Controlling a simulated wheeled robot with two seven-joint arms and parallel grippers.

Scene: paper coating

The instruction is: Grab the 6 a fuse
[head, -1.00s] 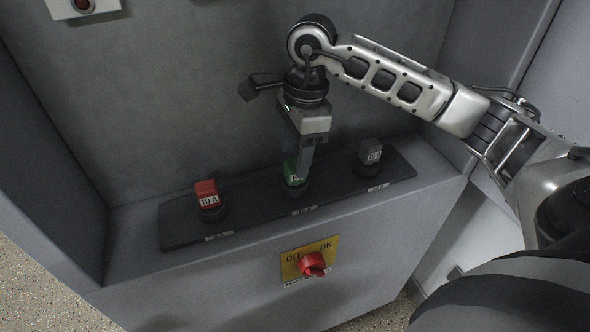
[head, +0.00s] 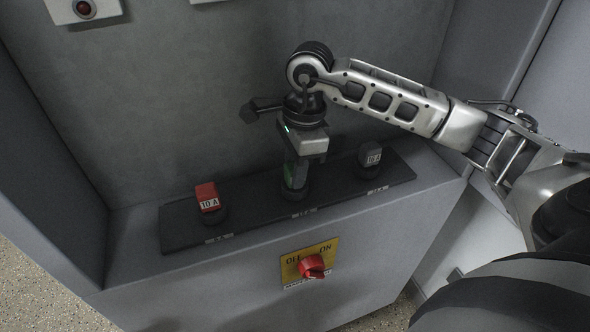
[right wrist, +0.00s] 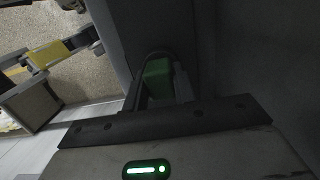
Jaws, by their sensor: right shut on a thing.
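The green fuse (head: 292,176) stands at the middle socket of the dark fuse strip, mostly covered by my right gripper. My right gripper (head: 297,181) points down over it and is shut on it. In the right wrist view the green fuse (right wrist: 157,80) sits between the two fingers (right wrist: 158,84). Its label is hidden now. A red fuse (head: 206,191) marked 10 A stands in the left socket. A grey fuse (head: 371,154), whose label seems to read 10 A, stands in the right socket. My left gripper is out of view.
The dark strip (head: 250,208) lies on a grey cabinet ledge against a grey back wall. A red rotary switch (head: 311,266) on a yellow OFF/ON plate is on the cabinet's front. Side walls close in at left and right.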

